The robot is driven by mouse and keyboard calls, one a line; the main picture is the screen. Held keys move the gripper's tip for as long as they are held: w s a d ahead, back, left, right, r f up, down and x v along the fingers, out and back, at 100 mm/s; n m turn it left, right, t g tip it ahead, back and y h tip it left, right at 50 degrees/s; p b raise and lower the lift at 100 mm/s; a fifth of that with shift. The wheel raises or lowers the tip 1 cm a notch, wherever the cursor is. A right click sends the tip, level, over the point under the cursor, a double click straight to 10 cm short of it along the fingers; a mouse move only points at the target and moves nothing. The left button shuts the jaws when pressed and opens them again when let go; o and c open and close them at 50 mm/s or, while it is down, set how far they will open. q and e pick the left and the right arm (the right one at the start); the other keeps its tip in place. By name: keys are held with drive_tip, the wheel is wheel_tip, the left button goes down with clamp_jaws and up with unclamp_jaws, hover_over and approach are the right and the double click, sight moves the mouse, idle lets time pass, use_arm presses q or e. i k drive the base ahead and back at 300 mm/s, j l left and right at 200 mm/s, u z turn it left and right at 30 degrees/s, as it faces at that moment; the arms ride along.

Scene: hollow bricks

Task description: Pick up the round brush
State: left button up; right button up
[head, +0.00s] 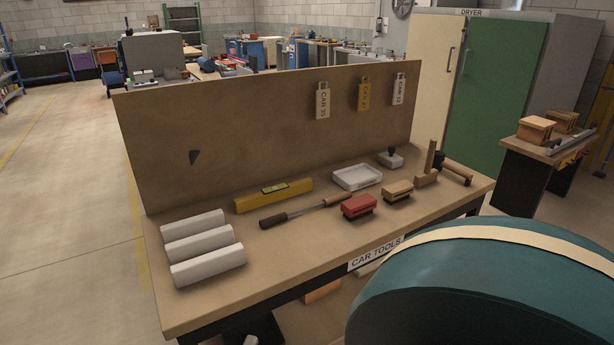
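A long thin tool (306,209) lies on the front middle of the tool table (300,257). It has a thick dark left end, a thin shaft and a brown handle at its right end. It may be the round brush, but I cannot make out bristles for certain. A red block-shaped brush (359,206) and a tan block-shaped brush (397,191) lie to its right; both look rectangular. Neither gripper is in view.
Several white rounded bars (207,260) lie at the table's left. A yellow level (273,195), a white tray (357,177) and a hammer (455,172) share the top. A brown backboard (250,125) stands behind. A large teal rounded form (480,295) blocks the lower right.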

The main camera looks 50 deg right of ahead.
sight(280, 217)
drive_tip(key=k+l, duration=0.15)
drive_tip(key=l, duration=0.25)
drive_tip(key=k+l+u, duration=0.15)
drive_tip(key=l, duration=0.3)
drive_tip(key=k+l, duration=0.1)
drive_tip(key=l, duration=0.3)
drive_tip(key=k+l+u, duration=0.1)
drive_tip(key=l, duration=0.3)
drive_tip(key=k+l+u, duration=0.1)
drive_tip(key=l, duration=0.3)
drive_tip(key=k, duration=0.1)
